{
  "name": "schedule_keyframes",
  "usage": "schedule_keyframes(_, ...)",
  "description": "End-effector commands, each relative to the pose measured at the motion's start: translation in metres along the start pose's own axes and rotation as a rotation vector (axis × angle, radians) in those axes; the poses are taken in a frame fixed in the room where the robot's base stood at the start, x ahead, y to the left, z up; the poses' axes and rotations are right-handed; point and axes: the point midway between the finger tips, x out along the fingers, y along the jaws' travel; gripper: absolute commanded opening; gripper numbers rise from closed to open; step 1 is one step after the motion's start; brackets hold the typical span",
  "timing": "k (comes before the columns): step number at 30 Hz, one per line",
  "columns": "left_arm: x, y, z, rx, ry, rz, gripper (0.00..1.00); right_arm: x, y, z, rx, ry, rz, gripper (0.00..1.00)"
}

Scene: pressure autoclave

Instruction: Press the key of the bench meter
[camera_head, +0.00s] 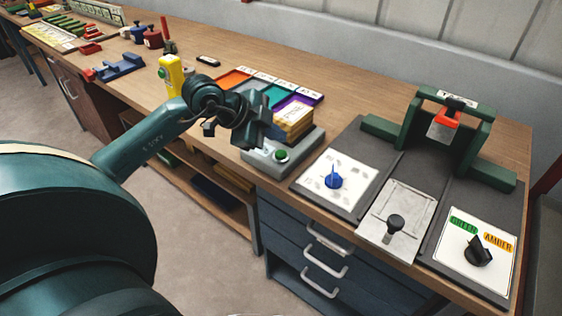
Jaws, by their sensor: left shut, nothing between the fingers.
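A grey box with a round green key (281,155) on its sloped front sits near the front edge of the bench; I take it as the bench meter (302,150). A stack of yellow-tan pieces (295,117) shows on or just behind its top; I cannot tell which. My left gripper (274,131) is shut and empty, just above and behind the green key in the picture. Whether it touches the meter cannot be told. The gripper and wrist hide the meter's left rear part. My right gripper is not in view.
Coloured trays (235,78) lie behind the gripper. A yellow handheld device (172,75) stands to the left. At right is a dark panel with a blue knob (334,181), a black knob (479,250) and a green frame (486,136). Drawers (290,230) are below.

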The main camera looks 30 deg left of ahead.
Motion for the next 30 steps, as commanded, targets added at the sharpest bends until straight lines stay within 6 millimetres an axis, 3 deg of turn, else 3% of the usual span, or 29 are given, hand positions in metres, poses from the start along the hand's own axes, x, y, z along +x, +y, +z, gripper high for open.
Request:
schedule_keyframes(7,0.0121,0.0088,0.0088,0.0,0.0,0.0,0.0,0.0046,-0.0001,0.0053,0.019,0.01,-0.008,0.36)
schedule_keyframes(30,0.0124,0.0089,0.0089,0.0,0.0,0.0,0.0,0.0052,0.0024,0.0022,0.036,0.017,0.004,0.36)
